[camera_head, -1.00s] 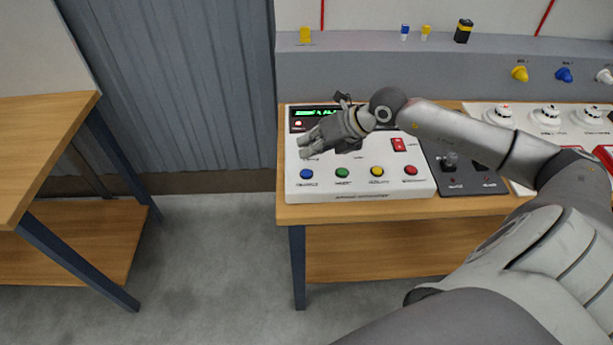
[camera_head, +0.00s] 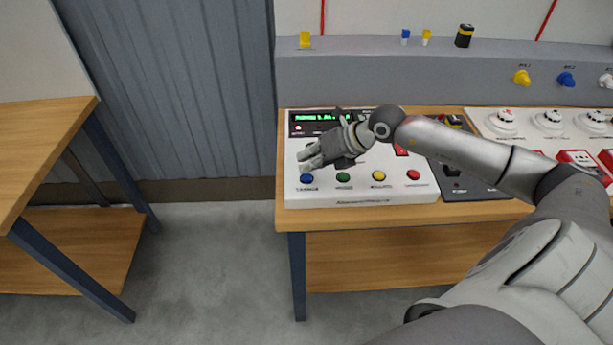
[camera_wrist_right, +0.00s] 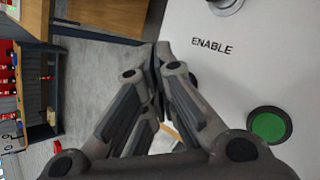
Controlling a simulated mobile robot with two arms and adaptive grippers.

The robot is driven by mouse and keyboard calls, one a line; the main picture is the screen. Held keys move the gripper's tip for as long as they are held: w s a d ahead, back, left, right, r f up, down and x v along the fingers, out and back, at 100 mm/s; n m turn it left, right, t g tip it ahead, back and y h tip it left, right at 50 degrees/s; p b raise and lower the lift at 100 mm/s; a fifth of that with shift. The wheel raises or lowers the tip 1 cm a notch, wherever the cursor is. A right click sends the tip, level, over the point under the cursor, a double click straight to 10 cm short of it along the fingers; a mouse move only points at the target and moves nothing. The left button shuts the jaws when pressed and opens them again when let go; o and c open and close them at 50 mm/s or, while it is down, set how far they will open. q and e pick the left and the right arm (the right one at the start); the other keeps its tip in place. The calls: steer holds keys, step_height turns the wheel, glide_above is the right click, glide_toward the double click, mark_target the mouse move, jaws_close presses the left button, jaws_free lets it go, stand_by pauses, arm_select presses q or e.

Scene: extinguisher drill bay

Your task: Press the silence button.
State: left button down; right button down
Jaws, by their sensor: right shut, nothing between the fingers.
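A white control panel (camera_head: 400,194) on the wooden bench carries a row of buttons: blue (camera_head: 306,178), green (camera_head: 343,177), yellow (camera_head: 378,175) and red (camera_head: 413,174). Their labels are too small to read in the head view, so I cannot tell which is the silence button. My right gripper (camera_head: 306,160) is shut and empty, over the panel's left part just behind the blue button. In the right wrist view, its closed fingers (camera_wrist_right: 160,52) are beside the panel's white face (camera_wrist_right: 215,75), with the green button (camera_wrist_right: 268,125) to the right. My left gripper is out of view.
A lit green display (camera_head: 318,117) is at the panel's back left. A dark panel (camera_head: 470,186) with a joystick and white dials (camera_head: 503,122) stand to the right. A wooden table (camera_head: 45,140) is at the left, with clear floor (camera_head: 215,260) between.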

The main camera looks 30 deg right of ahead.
steer(key=shift+f, duration=0.1)
stand_by(0.7)
steer(key=shift+f+b, duration=0.35)
steer(key=shift+b, duration=0.05)
steer(key=shift+f+b, duration=0.4)
steer(key=shift+f, duration=0.1)
stand_by(0.6)
steer(key=shift+r, duration=0.1)
steer(key=shift+r+p, duration=0.55)
steer(key=shift+r, duration=0.25)
steer(key=shift+r+p, duration=1.55)
steer(key=shift+r, duration=1)
